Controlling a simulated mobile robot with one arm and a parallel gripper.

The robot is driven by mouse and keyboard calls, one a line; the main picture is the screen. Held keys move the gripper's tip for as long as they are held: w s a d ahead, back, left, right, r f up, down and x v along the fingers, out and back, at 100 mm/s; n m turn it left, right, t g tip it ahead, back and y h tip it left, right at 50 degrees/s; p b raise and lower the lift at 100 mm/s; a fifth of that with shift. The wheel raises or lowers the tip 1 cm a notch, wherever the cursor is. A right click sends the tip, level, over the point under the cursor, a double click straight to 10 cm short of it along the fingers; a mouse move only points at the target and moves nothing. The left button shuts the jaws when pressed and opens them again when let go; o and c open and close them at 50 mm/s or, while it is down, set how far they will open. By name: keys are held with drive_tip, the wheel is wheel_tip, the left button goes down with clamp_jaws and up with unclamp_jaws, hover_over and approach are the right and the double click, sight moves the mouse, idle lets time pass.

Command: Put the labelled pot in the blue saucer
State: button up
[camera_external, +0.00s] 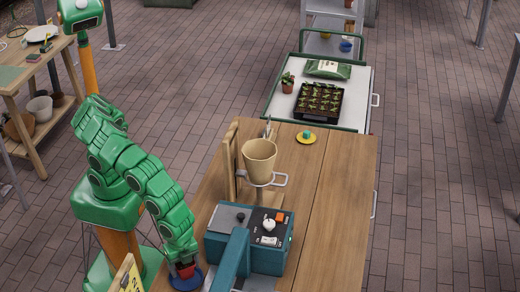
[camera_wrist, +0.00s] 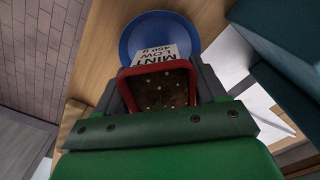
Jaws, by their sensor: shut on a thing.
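The labelled pot (camera_wrist: 125,92) is red, square-rimmed and filled with dark, speckled soil. Its white label (camera_wrist: 163,47) reads MINT LOW 450 g. My gripper (camera_wrist: 162,88) is shut on the pot, one finger on each side. The blue saucer (camera_wrist: 138,32) lies on the wooden table beyond and under the pot. In the external view the red pot (camera_external: 186,271) is below my gripper (camera_external: 183,262), over the blue saucer (camera_external: 185,281) at the near left table edge. I cannot tell whether the pot touches the saucer.
A teal machine (camera_external: 222,252) with a scale-like top stands close right of the saucer. A tan funnel-shaped cup (camera_external: 260,160) is held behind it. A yellow saucer (camera_external: 306,138) with a small green thing lies further back. The right of the wooden table (camera_external: 335,215) is clear.

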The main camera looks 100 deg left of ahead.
sight(188, 267)
drive_tip(key=shift+f, duration=1.45)
drive_tip(key=shift+f, duration=0.1)
drive_tip(key=o, duration=1.1)
drive_tip(key=shift+o, duration=0.2)
